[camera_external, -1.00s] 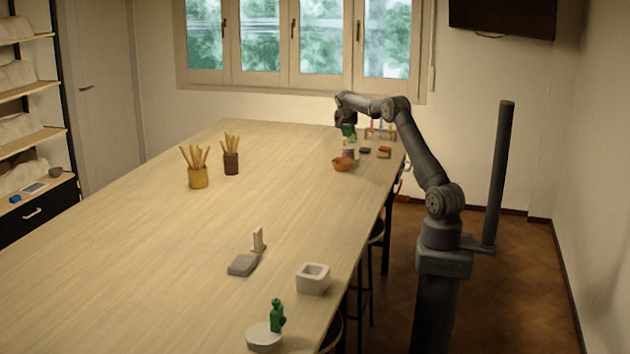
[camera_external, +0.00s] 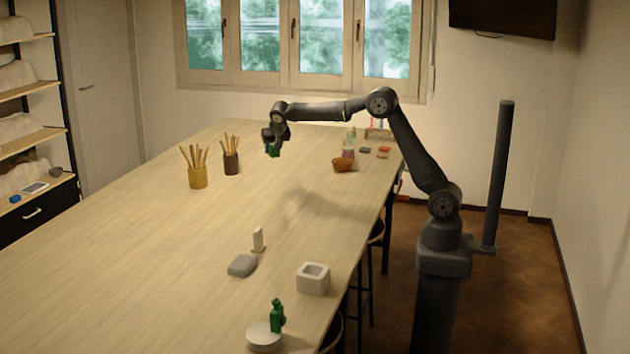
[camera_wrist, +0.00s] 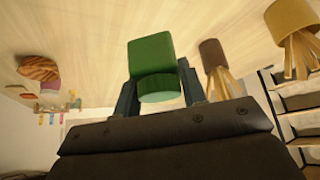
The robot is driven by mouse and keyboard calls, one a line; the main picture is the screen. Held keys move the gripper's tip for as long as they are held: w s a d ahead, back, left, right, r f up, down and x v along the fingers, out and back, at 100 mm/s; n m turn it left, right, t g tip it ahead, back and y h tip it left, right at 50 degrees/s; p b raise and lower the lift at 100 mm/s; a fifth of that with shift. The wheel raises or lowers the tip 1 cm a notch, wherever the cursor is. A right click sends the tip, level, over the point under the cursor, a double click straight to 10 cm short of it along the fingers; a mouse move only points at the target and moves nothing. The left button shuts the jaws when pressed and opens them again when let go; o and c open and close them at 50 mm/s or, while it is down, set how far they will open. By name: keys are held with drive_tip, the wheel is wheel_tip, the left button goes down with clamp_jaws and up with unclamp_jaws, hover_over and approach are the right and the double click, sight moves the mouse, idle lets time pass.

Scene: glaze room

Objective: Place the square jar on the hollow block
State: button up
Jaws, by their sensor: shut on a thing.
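My gripper (camera_external: 272,143) is shut on the green square jar (camera_external: 274,152), holding it in the air above the far half of the table. In the wrist view the jar (camera_wrist: 152,58) sits between both fingers, its square body outward and a round end toward the palm. The hollow block (camera_external: 313,284), a pale cube with a square opening on top, stands near the table's right edge, well in front of my gripper. Nothing stands on it.
A green bottle (camera_external: 277,314) stands by a white disc (camera_external: 263,340) near the front. A grey block (camera_external: 242,265) and small upright stand (camera_external: 258,240) lie mid-table.

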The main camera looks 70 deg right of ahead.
drive_tip(key=s+a+r+n+t+y, duration=0.1)
drive_tip(key=s+a+n, duration=0.2)
drive_tip(key=a, duration=1.6)
drive_tip(key=n+t+y, duration=0.1)
drive_tip(key=n+y, duration=0.3)
drive_tip(key=n, duration=0.3)
hover_over(301, 268)
drive_tip(key=s, duration=0.2)
drive_tip(key=f, duration=0.5)
drive_tip(key=shift+s+d+f, duration=0.2)
drive_tip(key=shift+f, duration=0.05)
drive_tip(key=shift+s+a+f, duration=0.15)
drive_tip(key=shift+a+f, duration=0.15)
drive_tip(key=shift+f, duration=1.9)
drive_tip(key=shift+f, duration=0.2)
